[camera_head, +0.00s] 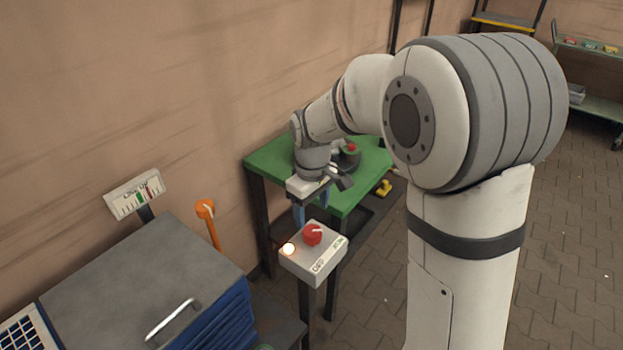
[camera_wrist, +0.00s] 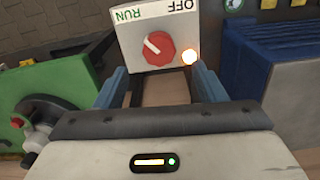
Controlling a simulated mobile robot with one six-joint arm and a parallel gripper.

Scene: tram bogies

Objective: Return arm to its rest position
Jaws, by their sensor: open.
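My gripper (camera_head: 311,208) hangs from the bent arm, fingers down, just behind and above a grey control box (camera_head: 300,265). Its two blue fingers are apart with nothing held between them. In the wrist view my gripper (camera_wrist: 160,84) shows the fingers spread, with the control box (camera_wrist: 130,40) beyond them. The box carries a red knob (camera_head: 312,235), also in the wrist view (camera_wrist: 158,48), and a glowing orange-white lamp (camera_head: 289,249). The knob's white mark points toward RUN in the wrist view. I cannot tell the exact gap between fingers and box.
A green table (camera_head: 270,158) with a dark round device and red knob (camera_head: 350,148) stands behind my gripper. A grey-topped blue cabinet (camera_head: 140,275), an orange lever (camera_head: 206,210) and a gauge sign (camera_head: 134,194) are at left. Green shelves (camera_head: 600,105) stand far right; paved floor lies between.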

